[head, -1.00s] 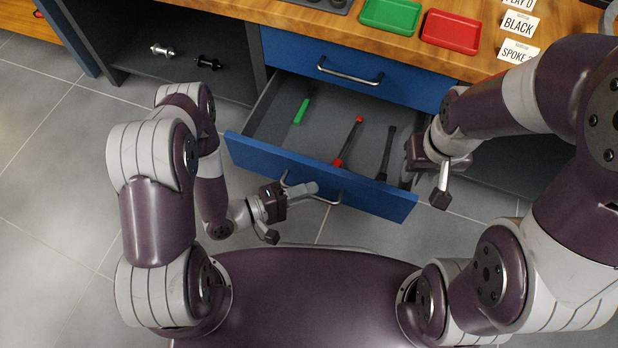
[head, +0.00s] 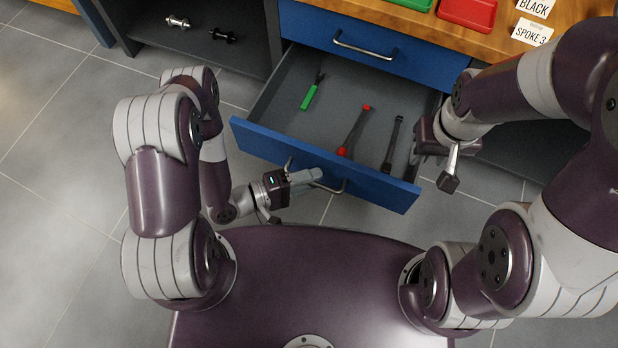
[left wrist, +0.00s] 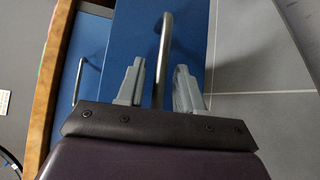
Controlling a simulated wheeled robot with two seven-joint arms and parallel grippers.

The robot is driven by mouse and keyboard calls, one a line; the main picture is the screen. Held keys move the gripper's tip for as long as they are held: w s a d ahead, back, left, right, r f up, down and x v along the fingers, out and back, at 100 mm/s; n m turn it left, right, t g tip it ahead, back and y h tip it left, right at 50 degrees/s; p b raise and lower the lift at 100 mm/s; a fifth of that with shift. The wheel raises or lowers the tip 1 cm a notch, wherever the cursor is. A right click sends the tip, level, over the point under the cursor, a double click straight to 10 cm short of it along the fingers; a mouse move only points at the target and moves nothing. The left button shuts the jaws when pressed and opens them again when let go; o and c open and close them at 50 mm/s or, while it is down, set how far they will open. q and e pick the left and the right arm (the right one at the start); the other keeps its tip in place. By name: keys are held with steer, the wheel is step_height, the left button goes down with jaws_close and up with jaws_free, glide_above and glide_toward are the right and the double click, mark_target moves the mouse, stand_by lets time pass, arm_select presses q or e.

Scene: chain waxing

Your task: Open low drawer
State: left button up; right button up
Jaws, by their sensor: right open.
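The low drawer (head: 300,160) with a blue front stands well out from the cabinet, with its grey inside in view. Its metal handle (head: 332,189) is partly hidden by my left gripper (head: 308,178) in the head view. In the left wrist view, the two fingers of my left gripper (left wrist: 160,85) are apart, one on each side of the handle bar (left wrist: 163,50), with a small gap on both sides. My right gripper (head: 449,168) is open and empty, beside the drawer's right end.
The drawer holds a green-handled tool (head: 310,97), a red-ended tool (head: 355,131) and a dark tool (head: 391,145). The upper blue drawer (head: 310,32) is shut below the wooden worktop (head: 480,43). Two hubs (head: 178,22) lie on the open shelf at left. Grey floor is clear at left.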

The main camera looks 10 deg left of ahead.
stand_by(0.3)
arm_select(q)
steer(key=p+v, duration=0.4)
steer(key=v, duration=0.8)
steer(key=shift+s+a+p, duration=0.2)
steer(key=shift+a+p, duration=0.1)
steer(key=shift+p, duration=0.05)
